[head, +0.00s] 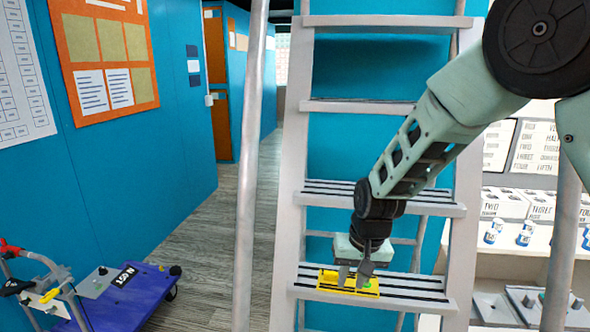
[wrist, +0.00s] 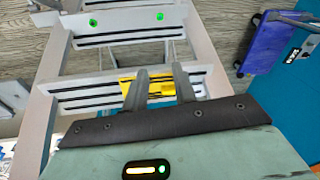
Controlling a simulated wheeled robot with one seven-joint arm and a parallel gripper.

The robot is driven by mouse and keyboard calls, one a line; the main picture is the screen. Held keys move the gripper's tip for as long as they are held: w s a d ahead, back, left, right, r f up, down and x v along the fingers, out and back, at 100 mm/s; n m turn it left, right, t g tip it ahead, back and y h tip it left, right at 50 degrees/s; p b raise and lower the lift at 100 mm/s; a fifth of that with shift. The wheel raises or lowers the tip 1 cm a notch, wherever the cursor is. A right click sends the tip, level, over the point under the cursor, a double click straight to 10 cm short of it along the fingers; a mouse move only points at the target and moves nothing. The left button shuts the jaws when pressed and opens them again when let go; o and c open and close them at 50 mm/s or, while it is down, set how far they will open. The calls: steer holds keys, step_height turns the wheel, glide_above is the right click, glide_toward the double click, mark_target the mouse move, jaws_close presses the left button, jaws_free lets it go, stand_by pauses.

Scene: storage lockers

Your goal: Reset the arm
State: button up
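My gripper (head: 353,279) is at the lower part of the ladder, pointing down at a yellow flat object (head: 328,281) on a ladder step. Its two grey fingers are apart with a gap between them, which also shows in the wrist view (wrist: 159,82). The yellow object (wrist: 158,88) shows between the fingers and reaches out past them on both sides. I cannot tell whether the fingertips touch it. My arm comes down from the upper right in front of the ladder, bent at the elbow.
The pale ladder (head: 290,200) with dark-striped steps stands close around my gripper. A blue cart (head: 125,300) is on the floor at left, by the blue wall (head: 130,170). Shelves with boxes and small jars (head: 525,234) are at right. Floor (head: 205,245) is clear between cart and ladder.

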steer(key=s+a+r+n+g+b, duration=0.1)
steer(key=s+r+n+b, duration=0.1)
steer(key=s, duration=0.6)
steer(key=s+a+r+n+b, duration=0.1)
steer(key=s+a+r+n, duration=0.1)
steer(key=s, duration=0.5)
steer(key=s+d+n+h+b, duration=0.1)
steer(key=s+d+n+b, duration=0.2)
steer(key=s, duration=1.1)
steer(key=shift+d+f+n, duration=0.25)
steer(key=shift+d+n, duration=0.15)
steer(key=shift+d, duration=0.25)
